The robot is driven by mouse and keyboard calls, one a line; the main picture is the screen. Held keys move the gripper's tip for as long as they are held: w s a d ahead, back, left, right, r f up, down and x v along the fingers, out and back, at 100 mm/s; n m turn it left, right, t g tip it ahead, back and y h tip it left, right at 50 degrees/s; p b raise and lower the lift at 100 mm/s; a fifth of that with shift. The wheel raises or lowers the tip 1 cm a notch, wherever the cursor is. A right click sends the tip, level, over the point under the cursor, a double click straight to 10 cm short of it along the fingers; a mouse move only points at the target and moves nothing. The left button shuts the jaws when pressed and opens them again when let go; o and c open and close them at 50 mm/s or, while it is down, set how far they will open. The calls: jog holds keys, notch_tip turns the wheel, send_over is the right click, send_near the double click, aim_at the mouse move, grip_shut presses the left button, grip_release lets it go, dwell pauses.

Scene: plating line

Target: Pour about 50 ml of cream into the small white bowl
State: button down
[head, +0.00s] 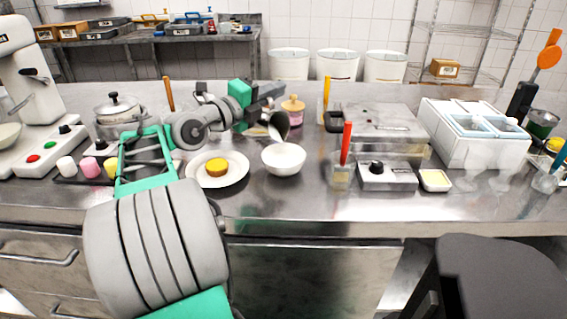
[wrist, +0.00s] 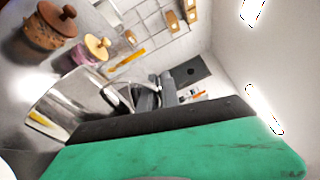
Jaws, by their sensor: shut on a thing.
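My gripper (head: 266,104) is shut on a small metal jug (head: 279,126) at its handle side. The jug is tilted, its mouth toward the small white bowl (head: 284,160), and is held above the bowl, apart from it. The bowl stands upright on the steel counter; no cream can be made out in it or falling to it. In the wrist view the shiny jug (wrist: 72,108) lies beside my green and black finger (wrist: 165,135). The jug's inside and the cream are hidden.
A white plate (head: 240,174) with a yellow-topped cake stands left of the bowl. A pink jar (head: 293,116) is behind the bowl. A glass with a red-handled tool (head: 346,145) and a hotplate control box (head: 387,177) stand to the right. The counter front is clear.

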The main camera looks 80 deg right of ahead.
jog(key=shift+s+a+f+b, duration=0.1)
jog(key=shift+s+f+b, duration=0.2)
jog(key=shift+b, duration=0.5)
jog(key=shift+a+r+m, duration=0.1)
jog(key=shift+r+m, duration=0.15)
jog(key=shift+m, duration=0.05)
jog(key=shift+s+a+f+b, duration=0.15)
jog(key=shift+s+b, duration=0.1)
jog(key=shift+b, duration=0.85)
jog(key=shift+s+a+m+b, duration=0.15)
jog(key=shift+s+m+b, duration=0.4)
jog(key=shift+b, duration=0.9)
jog(key=w+r+p, duration=0.1)
jog(key=p, duration=0.3)
jog(key=shift+r+n, duration=0.25)
jog(key=shift+r, duration=0.05)
jog(key=p, duration=0.2)
jog(key=w+d+n+p, duration=0.1)
jog(key=p, duration=0.2)
jog(key=shift+r, duration=0.3)
jog(key=shift+w+d+f+n+p, duration=0.15)
jog(key=shift+w+n+p, duration=0.2)
jog(key=shift+p, duration=0.7)
jog(key=shift+f+b, duration=0.5)
jog(key=shift+f, duration=0.1)
